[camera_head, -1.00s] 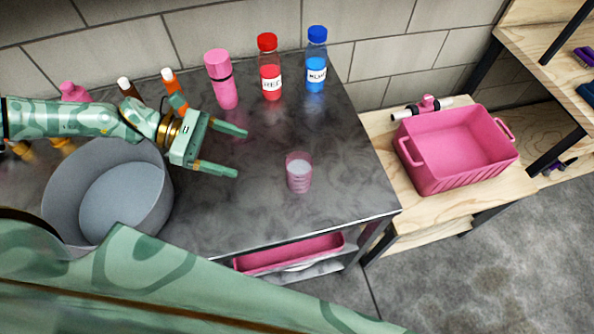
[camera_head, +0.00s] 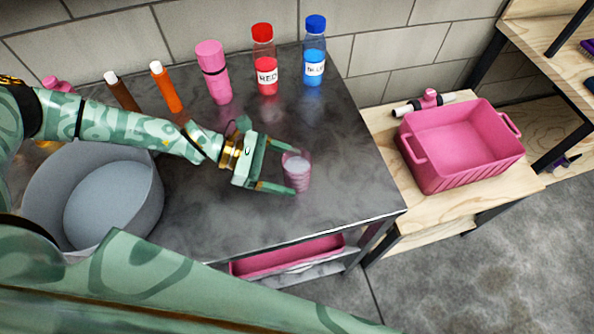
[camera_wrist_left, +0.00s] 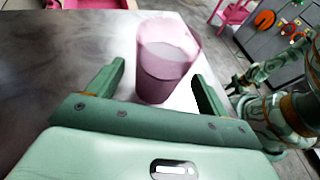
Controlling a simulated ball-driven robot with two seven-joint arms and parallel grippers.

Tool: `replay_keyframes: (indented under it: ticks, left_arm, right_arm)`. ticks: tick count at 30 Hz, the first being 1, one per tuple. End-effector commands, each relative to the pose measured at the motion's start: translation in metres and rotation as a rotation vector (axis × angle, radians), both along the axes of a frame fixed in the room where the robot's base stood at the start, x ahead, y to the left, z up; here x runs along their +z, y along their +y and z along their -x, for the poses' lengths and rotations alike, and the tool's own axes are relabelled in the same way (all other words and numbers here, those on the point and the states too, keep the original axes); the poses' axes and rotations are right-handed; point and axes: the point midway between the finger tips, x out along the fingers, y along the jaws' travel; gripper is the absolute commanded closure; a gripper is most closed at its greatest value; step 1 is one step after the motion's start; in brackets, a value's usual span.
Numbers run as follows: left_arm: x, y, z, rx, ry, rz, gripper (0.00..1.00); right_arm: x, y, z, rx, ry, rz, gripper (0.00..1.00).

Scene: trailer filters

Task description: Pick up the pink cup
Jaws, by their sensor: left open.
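The pink cup (camera_head: 297,172) is translucent and stands upright on the dark countertop (camera_head: 345,195), near its right part. My left gripper (camera_head: 278,171) is open, with its fingertips on either side of the cup in the head view. In the left wrist view, the cup (camera_wrist_left: 163,62) stands just ahead between the two spread fingers of the left gripper (camera_wrist_left: 160,88). A gap shows beside each finger, so it is not gripped. My right gripper is not clearly in the head view.
A large grey pot (camera_head: 140,195) stands left on the counter. Pink (camera_head: 214,73), red (camera_head: 265,62) and blue (camera_head: 314,55) bottles stand along the wall. A pink crate (camera_head: 440,175) sits on a lower wooden bench to the right. The counter right of the cup is clear.

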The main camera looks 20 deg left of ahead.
Motion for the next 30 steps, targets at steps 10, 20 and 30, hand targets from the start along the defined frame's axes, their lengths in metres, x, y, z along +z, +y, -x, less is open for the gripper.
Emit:
replay_keyframes:
  ticks: [10, 20, 30]
  left_arm:
    - [-0.012, -0.024, -0.005, 0.0, 0.001, -0.002, 0.22]
    - [-0.011, -0.024, -0.005, 0.001, 0.001, -0.001, 0.74]
    - [-0.009, -0.024, -0.005, 0.001, 0.001, 0.0, 0.74]
  right_arm:
    - [-0.006, 0.006, 0.0, -0.002, 0.003, -0.008, 0.66]
    - [-0.006, 0.005, 0.0, 0.0, 0.002, -0.007, 0.66]
    - [-0.005, 0.001, 0.0, 0.002, 0.002, -0.002, 0.66]
